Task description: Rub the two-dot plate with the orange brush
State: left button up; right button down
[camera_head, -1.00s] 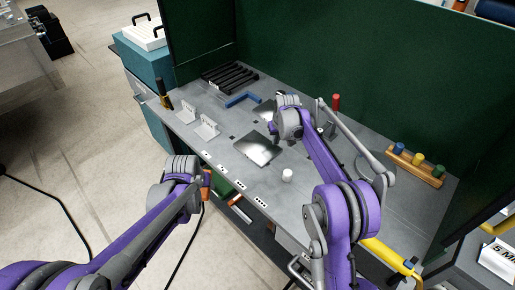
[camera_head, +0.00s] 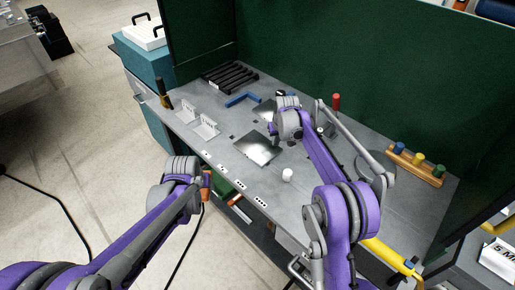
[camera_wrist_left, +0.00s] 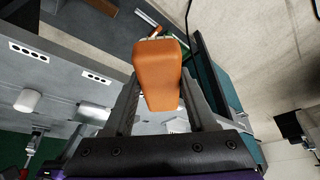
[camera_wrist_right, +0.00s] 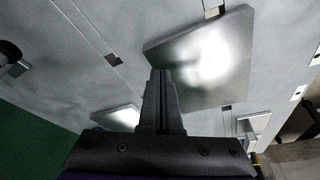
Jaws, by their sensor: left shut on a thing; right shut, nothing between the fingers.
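My left gripper (camera_wrist_left: 158,88) is shut on the orange brush (camera_wrist_left: 160,68), whose orange block fills the space between the fingers. In the head view the brush (camera_head: 206,187) is held just off the front edge of the bench. A shiny square metal plate (camera_head: 257,149) lies flat on the bench; a second plate (camera_head: 264,112) lies behind it, partly hidden by my right arm. I cannot tell which plate the two dots belong to. My right gripper (camera_wrist_right: 160,78) is shut and empty, with its tips over the near edge of a large plate (camera_wrist_right: 205,62).
Dotted labels (camera_head: 260,201) run along the front edge. A white cylinder (camera_head: 287,175) stands right of the plate. White brackets (camera_head: 207,127), a blue angle piece (camera_head: 243,99), black rails (camera_head: 229,76) and a wooden rack with coloured pegs (camera_head: 415,166) are around. A green wall (camera_head: 350,60) closes the back.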

pick_arm(q)
jog(key=shift+f, duration=0.1)
pick_arm(e)
jog(key=shift+f, duration=0.25)
jog(key=shift+r, duration=0.2)
